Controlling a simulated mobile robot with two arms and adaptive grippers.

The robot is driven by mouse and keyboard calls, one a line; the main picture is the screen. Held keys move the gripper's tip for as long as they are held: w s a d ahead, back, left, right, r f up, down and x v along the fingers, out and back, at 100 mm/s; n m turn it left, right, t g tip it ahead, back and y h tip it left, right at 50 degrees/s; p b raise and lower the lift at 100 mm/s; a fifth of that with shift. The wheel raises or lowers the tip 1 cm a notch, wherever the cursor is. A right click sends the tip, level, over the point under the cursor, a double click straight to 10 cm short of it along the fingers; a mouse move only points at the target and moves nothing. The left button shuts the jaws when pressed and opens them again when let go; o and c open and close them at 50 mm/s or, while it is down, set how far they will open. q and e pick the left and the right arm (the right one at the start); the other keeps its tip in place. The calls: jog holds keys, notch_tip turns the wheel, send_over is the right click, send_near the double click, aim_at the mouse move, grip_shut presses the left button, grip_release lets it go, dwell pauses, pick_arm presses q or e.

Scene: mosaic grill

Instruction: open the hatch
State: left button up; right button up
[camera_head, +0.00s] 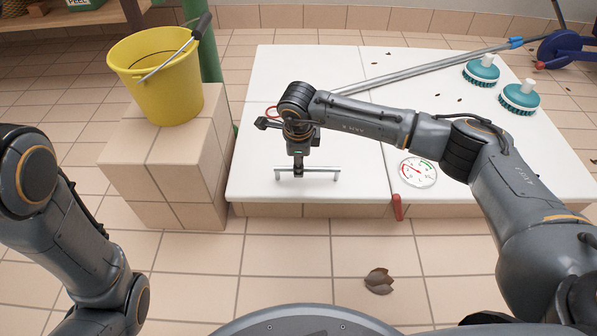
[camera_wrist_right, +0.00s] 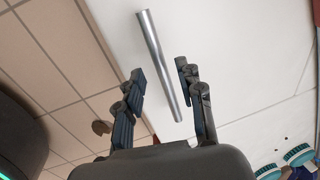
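The hatch is a white two-panel lid (camera_head: 262,120) lying flat and closed on a low tiled base. A metal bar handle (camera_head: 322,168) is fixed near the front edge of its left panel. My right gripper (camera_head: 298,171) points down at the handle. In the right wrist view, the right gripper (camera_wrist_right: 160,70) is open. The handle bar (camera_wrist_right: 160,62) runs between its two fingers, with a visible gap on both sides. My left arm shows at the left, but its gripper is out of view.
A yellow bucket (camera_head: 160,80) stands on a tiled block (camera_head: 165,165) left of the hatch. On the right panel are a round gauge (camera_head: 418,171), two teal brushes (camera_head: 482,72) and a long metal pole (camera_head: 425,67). A red lever (camera_head: 397,207) hangs at the front edge.

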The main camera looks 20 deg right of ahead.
jog(key=shift+w+f+b, duration=0.2)
jog(key=shift+f+b, duration=0.15)
jog(key=shift+f, duration=0.5)
jog(key=shift+c, duration=0.2)
grip_shut()
jog(key=shift+r, duration=0.1)
